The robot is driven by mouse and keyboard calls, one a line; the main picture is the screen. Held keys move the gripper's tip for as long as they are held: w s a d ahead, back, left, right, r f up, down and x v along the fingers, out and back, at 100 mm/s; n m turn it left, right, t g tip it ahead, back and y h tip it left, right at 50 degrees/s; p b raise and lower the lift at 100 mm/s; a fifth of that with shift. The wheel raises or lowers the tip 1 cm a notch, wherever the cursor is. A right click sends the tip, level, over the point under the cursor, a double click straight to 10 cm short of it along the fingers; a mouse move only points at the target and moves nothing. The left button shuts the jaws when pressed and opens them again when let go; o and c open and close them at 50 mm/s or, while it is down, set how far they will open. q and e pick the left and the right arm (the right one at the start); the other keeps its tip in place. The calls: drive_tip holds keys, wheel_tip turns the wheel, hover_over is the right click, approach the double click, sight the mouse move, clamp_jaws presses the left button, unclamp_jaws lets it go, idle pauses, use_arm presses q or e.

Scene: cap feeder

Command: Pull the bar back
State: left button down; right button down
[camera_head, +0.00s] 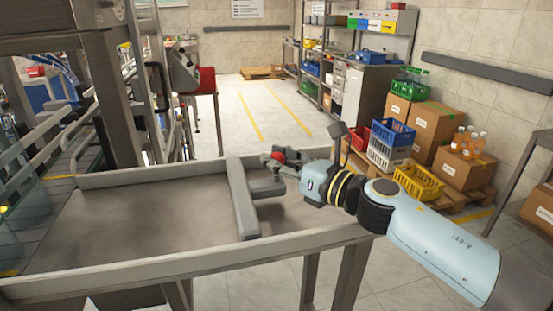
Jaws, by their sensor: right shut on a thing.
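The grey bar (242,197) stands across the metal feeder tray (110,217), reaching from its far wall towards its near rim. A handle (266,187) sticks out from the bar's right side. My right arm comes in from the right, and my right gripper (279,163) is at the handle's right end, shut on the handle. The fingers are small and partly hidden, so the exact grip is hard to see. A red round part shows at the gripper. My left gripper is not in view.
The tray floor left of the bar looks bare. Machine frame posts (111,97) rise behind the tray at left. Cardboard boxes (433,125), crates (418,182) and bottles stand on pallets at right. Open floor (262,115) with yellow lines lies beyond.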

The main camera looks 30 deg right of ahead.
drive_tip(key=shift+s+d+f, duration=0.1)
drive_tip(key=shift+f, duration=0.25)
drive_tip(key=c, duration=1.5)
unclamp_jaws()
drive_tip(key=o, duration=0.4)
drive_tip(key=shift+s+d+r, duration=0.15)
drive_tip(key=shift+s+d, duration=0.15)
drive_tip(key=shift+d, duration=0.05)
drive_tip(key=shift+o, duration=0.6)
drive_tip(key=shift+w, duration=0.1)
drive_tip(key=shift+w+a+r, duration=0.1)
drive_tip(key=shift+a, duration=0.05)
drive_tip(key=shift+v, duration=6)
